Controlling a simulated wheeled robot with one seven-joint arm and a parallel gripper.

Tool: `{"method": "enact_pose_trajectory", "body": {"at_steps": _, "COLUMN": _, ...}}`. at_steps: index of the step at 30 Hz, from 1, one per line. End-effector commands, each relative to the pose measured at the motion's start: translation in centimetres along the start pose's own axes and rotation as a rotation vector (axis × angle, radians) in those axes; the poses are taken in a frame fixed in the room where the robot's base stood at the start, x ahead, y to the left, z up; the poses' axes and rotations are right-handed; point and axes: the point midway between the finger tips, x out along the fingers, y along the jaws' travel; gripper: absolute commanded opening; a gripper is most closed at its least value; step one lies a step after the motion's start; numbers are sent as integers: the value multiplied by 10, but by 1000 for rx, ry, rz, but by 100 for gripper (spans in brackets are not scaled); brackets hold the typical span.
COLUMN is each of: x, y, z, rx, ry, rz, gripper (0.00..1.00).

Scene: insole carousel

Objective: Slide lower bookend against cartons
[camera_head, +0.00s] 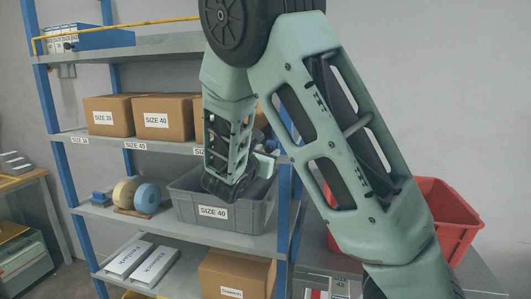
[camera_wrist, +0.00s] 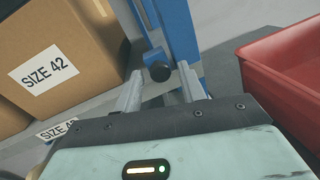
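Brown cartons marked SIZE 38 (camera_head: 107,115) and SIZE 40 (camera_head: 165,116) stand side by side on the middle shelf. A SIZE 42 carton (camera_wrist: 60,62) fills the left of the wrist view. My gripper (camera_wrist: 162,84) points towards a blue upright, right of that carton, with its two fingers apart. A dark round knob (camera_wrist: 159,72) shows between and beyond the fingertips; I cannot tell whether they touch it. In the head view my arm hides the right end of the shelf. I cannot make out a bookend for certain in either view.
The blue upright (camera_wrist: 178,35) stands close ahead of the fingers. A red bin (camera_wrist: 285,65) is close on the right. Below the cartons are a grey SIZE 40 bin (camera_head: 245,215) and tape rolls (camera_head: 147,198). Flat white boxes (camera_head: 128,258) lie lower.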

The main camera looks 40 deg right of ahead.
Motion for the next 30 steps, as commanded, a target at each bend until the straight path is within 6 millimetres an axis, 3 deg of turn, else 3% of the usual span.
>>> {"method": "enact_pose_trajectory", "body": {"at_steps": 1, "x": 0, "y": 0, "z": 0, "rx": 0, "ry": 0, "rz": 0, "gripper": 25}}
{"method": "enact_pose_trajectory", "body": {"at_steps": 4, "x": 0, "y": 0, "z": 0, "rx": 0, "ry": 0, "rz": 0, "gripper": 0}}
{"method": "enact_pose_trajectory", "body": {"at_steps": 13, "x": -2, "y": 12, "z": -2, "rx": -1, "ry": 0, "rz": 1, "gripper": 0}}
{"method": "enact_pose_trajectory", "body": {"at_steps": 30, "x": -24, "y": 139, "z": -21, "rx": 1, "ry": -1, "rz": 5, "gripper": 0}}
